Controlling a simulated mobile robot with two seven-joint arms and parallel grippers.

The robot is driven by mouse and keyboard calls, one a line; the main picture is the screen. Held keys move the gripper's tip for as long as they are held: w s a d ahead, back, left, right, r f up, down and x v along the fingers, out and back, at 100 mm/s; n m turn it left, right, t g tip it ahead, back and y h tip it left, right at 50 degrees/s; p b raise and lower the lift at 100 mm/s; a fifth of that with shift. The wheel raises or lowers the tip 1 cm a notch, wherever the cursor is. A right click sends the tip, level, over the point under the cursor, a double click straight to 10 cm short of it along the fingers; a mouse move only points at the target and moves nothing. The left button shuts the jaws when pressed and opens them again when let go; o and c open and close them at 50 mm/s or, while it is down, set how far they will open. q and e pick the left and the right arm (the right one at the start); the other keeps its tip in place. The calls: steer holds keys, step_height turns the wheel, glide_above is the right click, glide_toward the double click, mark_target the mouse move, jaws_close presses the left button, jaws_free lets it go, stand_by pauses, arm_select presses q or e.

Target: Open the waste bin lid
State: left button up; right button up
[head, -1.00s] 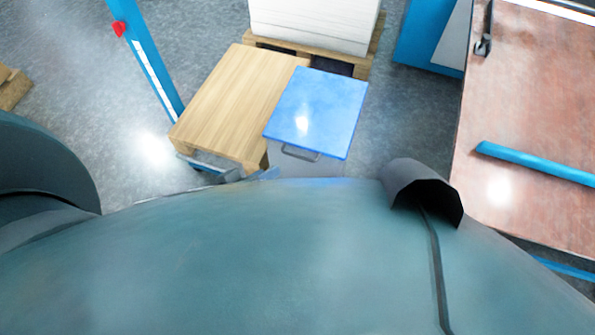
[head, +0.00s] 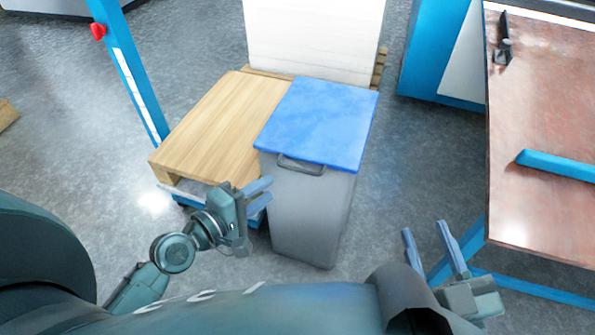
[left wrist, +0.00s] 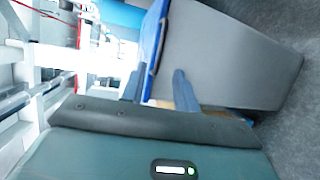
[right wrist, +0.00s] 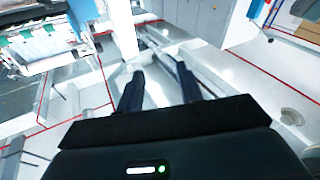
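The waste bin (head: 308,215) is a tall grey box with a flat blue lid (head: 318,122), which lies closed on top. A grey handle (head: 301,164) sits at its front, just below the lid edge. My left gripper (head: 262,196) is open and empty, low at the bin's front left side and apart from the handle. In the left wrist view its fingers (left wrist: 157,88) are spread before the grey bin (left wrist: 225,60), with the blue lid edge (left wrist: 153,30) alongside. My right gripper (head: 425,240) is open and empty, right of the bin; its fingers also show in the right wrist view (right wrist: 160,90).
A wooden-topped table (head: 222,118) stands directly left of the bin, with a blue post (head: 130,75) beyond. A white stack (head: 315,38) on a pallet is behind. A reddish-topped bench (head: 540,110) is at the right. Floor between bin and bench is free.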

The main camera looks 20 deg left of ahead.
mark_target(297, 168)
arm_select(q)
steer(key=b+x, duration=0.2)
steer(key=x, duration=0.8)
steer(key=shift+w+d+f, duration=0.15)
steer(key=shift+w+f, duration=0.05)
steer(key=shift+w, duration=0.15)
steer(key=shift+c, duration=0.5)
steer(key=shift+s+f, duration=0.1)
jaws_close()
steer(key=shift+f, duration=0.1)
